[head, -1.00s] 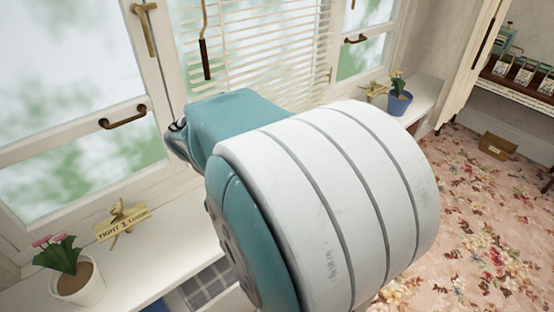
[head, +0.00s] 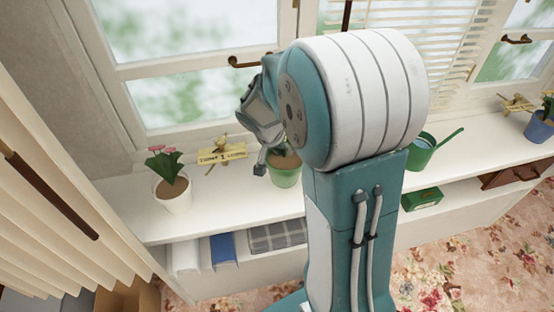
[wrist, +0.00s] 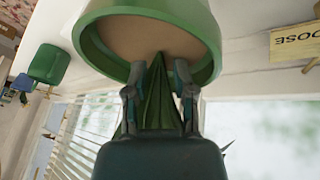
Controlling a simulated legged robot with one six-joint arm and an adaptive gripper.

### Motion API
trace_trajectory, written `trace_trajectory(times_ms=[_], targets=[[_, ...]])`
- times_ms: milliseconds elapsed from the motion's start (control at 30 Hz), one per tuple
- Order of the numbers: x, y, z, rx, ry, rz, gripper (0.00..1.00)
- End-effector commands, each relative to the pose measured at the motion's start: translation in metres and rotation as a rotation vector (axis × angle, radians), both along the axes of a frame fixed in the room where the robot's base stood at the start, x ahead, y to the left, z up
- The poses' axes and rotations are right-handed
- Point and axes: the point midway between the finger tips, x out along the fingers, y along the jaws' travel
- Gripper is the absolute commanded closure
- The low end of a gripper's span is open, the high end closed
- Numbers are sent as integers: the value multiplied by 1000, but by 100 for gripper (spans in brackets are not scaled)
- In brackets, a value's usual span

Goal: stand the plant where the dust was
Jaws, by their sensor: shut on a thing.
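The plant in a green pot (head: 285,179) is at the window sill (head: 235,209), right of a white pot with pink flowers (head: 172,192), partly hidden by my arm. I cannot tell whether its base touches the sill. My gripper (head: 268,160) is over the pot from behind my arm. In the wrist view, my gripper (wrist: 158,74) is shut on the plant's green leaves (wrist: 158,108), with its fingers on either side just by the soil and the pot rim (wrist: 216,66). No dust can be made out.
A yellow sign (head: 222,154) stands behind, between the two pots. A green watering can (head: 420,156) and a blue pot (head: 538,127) are further right. Books (head: 224,249) and a green box (head: 422,198) are on the shelf below. A curtain (head: 60,150) hangs left.

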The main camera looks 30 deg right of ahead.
Motion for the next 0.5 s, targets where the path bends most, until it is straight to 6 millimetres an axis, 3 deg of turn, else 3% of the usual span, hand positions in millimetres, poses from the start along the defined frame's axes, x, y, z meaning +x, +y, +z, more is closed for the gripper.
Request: trace_trajectory(times_ms=[233, 400, 500], targets=[[14, 10, -19, -1, 0, 2, 100], [13, 9, -43, -1, -1, 0, 100], [13, 9, -48, -1, -1, 0, 100]])
